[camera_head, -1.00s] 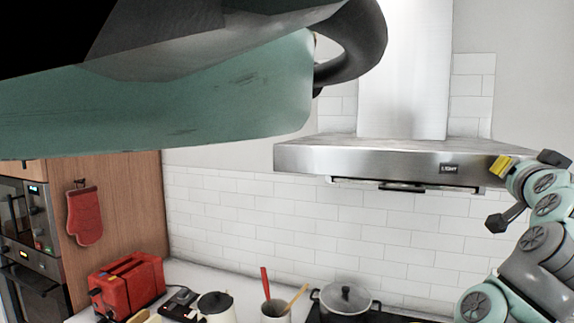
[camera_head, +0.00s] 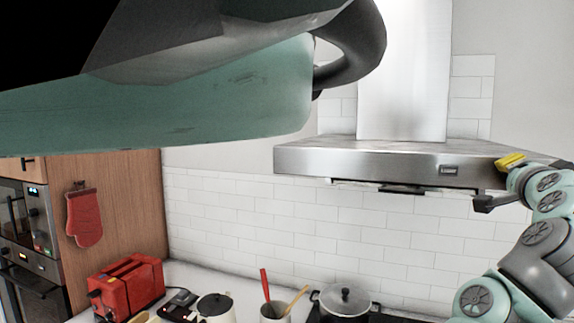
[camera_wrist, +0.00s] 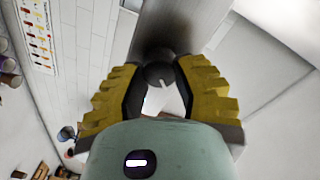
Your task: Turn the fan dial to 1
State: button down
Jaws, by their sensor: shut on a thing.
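The range hood (camera_head: 380,158) is a steel canopy on the far wall in the head view. The fan dial (camera_wrist: 158,73) shows in the wrist view as a small dark round knob with a short white mark at its lower right. My gripper (camera_wrist: 158,88) has its yellow fingers shut on the dial, one on each side. In the head view my gripper (camera_head: 511,161) is at the right end of the hood's front, where it hides the dial. The dial's numbers cannot be read in either view.
A small labelled panel (camera_head: 449,170) is on the hood front, left of my gripper. Below are a lidded pot (camera_head: 345,300), a utensil holder (camera_head: 275,312) and a red toaster (camera_head: 126,283). The tiled wall (camera_head: 400,240) under the hood is clear.

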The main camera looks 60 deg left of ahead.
jog(key=c, duration=0.6)
grip_release()
jog(key=shift+r, duration=0.15)
notch_tip(320, 180, up, 10)
jog(key=shift+f, duration=0.1)
jog(key=shift+w, duration=0.1)
dwell(0.4)
